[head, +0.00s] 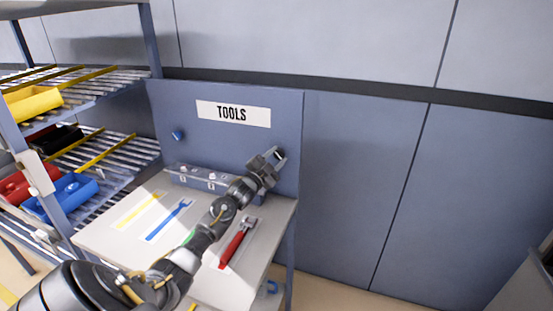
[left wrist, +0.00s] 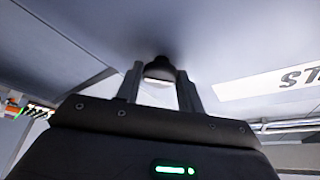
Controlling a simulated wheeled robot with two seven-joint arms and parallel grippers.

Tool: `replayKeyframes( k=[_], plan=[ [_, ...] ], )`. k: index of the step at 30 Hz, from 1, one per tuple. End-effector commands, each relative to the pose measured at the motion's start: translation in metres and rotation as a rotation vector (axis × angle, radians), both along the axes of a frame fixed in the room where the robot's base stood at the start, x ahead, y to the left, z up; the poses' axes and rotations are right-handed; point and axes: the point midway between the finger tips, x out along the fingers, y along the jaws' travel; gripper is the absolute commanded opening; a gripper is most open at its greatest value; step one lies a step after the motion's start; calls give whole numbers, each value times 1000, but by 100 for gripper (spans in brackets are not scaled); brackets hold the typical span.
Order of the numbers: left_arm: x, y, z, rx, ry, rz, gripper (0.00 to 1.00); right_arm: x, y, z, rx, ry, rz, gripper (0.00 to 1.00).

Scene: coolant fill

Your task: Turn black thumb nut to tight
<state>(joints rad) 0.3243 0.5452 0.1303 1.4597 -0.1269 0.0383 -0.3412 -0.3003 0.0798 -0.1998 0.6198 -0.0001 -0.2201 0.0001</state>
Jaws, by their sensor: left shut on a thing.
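The black thumb nut (left wrist: 160,68) sits on the blue-grey panel (left wrist: 190,30) in the left wrist view. The two fingers of my left gripper (left wrist: 161,90) stand on either side of it. In the head view my left gripper (head: 274,156) is at the right part of the upright panel (head: 210,90), above the bench, shut on the nut. There the nut is mostly hidden by the fingers. How far it is turned cannot be told. My right gripper is not in view.
A TOOLS sign (head: 233,113) and a blue knob (head: 178,135) are on the panel. A red-handled tool (head: 237,244), a blue tool (head: 168,221) and a yellow tool (head: 138,210) lie on the bench (head: 98,233) below my arm. A shelf rack with bins (head: 72,192) stands left.

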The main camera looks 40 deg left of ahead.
Motion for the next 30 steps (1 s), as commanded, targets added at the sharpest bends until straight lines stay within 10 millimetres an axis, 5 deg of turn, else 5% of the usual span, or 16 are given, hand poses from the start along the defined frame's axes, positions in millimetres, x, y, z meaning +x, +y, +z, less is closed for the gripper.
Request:
replayKeyframes(
  k=[30],
  plan=[
    [-1, 2, 4, 802, 281, -1, 15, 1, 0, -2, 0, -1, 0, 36]
  ],
)
